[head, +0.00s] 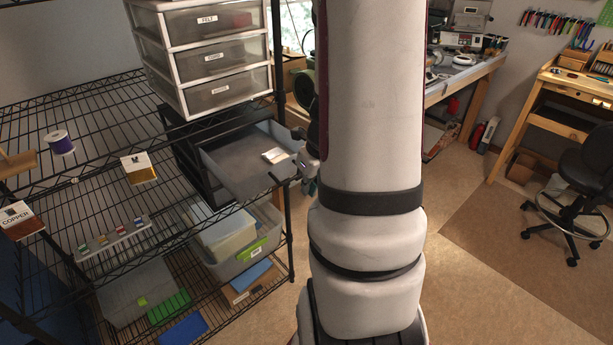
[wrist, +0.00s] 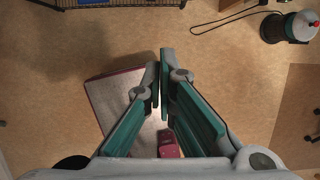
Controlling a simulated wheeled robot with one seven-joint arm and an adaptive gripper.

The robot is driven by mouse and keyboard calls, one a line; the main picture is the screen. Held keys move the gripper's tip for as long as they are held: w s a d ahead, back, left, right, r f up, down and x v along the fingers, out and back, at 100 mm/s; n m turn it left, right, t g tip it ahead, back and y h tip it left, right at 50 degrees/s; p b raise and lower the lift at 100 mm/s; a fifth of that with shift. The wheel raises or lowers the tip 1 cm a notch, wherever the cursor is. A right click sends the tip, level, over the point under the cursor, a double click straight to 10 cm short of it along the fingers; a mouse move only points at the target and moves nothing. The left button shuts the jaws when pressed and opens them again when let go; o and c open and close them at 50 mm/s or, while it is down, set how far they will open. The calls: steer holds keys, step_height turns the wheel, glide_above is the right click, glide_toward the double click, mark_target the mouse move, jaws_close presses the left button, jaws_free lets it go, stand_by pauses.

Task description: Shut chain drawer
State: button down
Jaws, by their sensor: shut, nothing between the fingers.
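A translucent grey drawer (head: 225,170) is pulled well out of a black drawer unit (head: 190,165) on the wire shelf. A small white card (head: 275,155) shows at its right end; its text is too small to read. My gripper (head: 303,168) is at the drawer's outer right end, very close to it; I cannot tell whether they touch. In the wrist view my gripper (wrist: 160,75) has its green-padded fingers together with nothing between them. The drawer does not show there.
A white-framed drawer unit (head: 166,50) with labelled, shut drawers stands above. The wire shelving (head: 80,120) holds a purple spool (head: 59,143), small boxes and plastic bins. A shelf edge (wrist: 110,3) shows at the wrist view's top.

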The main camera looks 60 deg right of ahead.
mark_target(259, 163)
steer(key=shift+w+d+f+p, duration=0.15)
steer(key=shift+w+f, duration=0.1)
steer(key=shift+w, duration=0.4)
steer(key=shift+w+d+f+p, duration=0.15)
steer(key=shift+w+f+p, duration=0.05)
steer(key=shift+w, duration=0.5)
steer(key=shift+w+d+f+p, duration=0.15)
steer(key=shift+w+f, duration=0.1)
steer(key=shift+w, duration=0.4)
steer(key=w+d+b, duration=0.1)
steer(key=w, duration=0.4)
steer(key=w+d+b, duration=0.1)
steer(key=w, duration=0.5)
steer(key=w+d+b, duration=0.2)
steer(key=w, duration=0.3)
steer(key=shift+w, duration=0.2)
steer(key=shift+s, duration=0.15)
